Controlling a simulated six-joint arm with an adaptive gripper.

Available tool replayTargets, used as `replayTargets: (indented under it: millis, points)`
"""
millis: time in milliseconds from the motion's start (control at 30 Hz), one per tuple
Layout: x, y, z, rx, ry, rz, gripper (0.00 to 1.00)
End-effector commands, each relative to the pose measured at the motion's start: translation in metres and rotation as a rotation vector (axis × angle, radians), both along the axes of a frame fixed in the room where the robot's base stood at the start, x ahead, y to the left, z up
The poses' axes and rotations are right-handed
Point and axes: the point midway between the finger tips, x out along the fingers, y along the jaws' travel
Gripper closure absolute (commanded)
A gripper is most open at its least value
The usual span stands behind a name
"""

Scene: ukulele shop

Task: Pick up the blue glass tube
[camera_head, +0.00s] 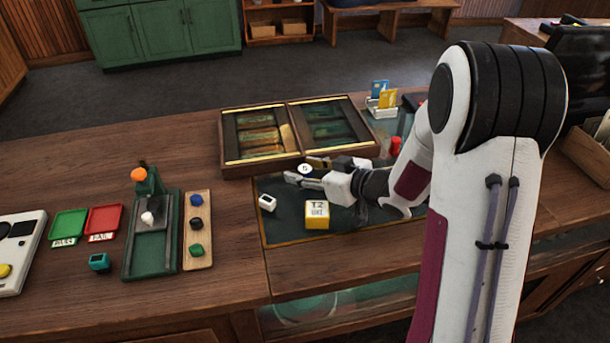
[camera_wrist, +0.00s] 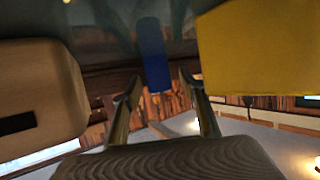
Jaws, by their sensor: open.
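The blue glass tube (camera_wrist: 152,52) shows in the wrist view as a dark blue upright shape, ahead of and between my fingertips. I cannot make it out in the head view. My gripper (camera_head: 297,170) is open over the dark mat; its two fingers (camera_wrist: 160,84) stand apart in the wrist view. No contact with the tube is visible. A small round white piece with a dark mark (camera_head: 305,169) appears near the fingertips in the head view; whether it touches them is unclear.
An open wooden case (camera_head: 231,171) lies behind. A red cylinder (camera_head: 396,146) stands beyond my arm. Red and green trays and a green stand are left.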

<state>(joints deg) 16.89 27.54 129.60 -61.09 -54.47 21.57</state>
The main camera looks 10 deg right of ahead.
Motion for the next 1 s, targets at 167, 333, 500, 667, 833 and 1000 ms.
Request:
replayTargets:
  millis: [167,333,500,667,833,1000]
  points:
    - [-0.0002,-0.0001,0.0000,0.000,0.000,0.000,0.57]
    - [-0.0003,-0.0002,0.0000,0.000,0.000,0.000,0.65]
    - [-0.0003,-0.0002,0.0000,0.000,0.000,0.000,0.94]
    - [-0.0002,-0.0002,0.0001,0.000,0.000,0.000,0.94]
    - [-0.0001,-0.0002,0.0007,0.000,0.000,0.000,0.94]
    - [0.0000,-0.0002,0.0055,0.000,-0.001,0.000,0.94]
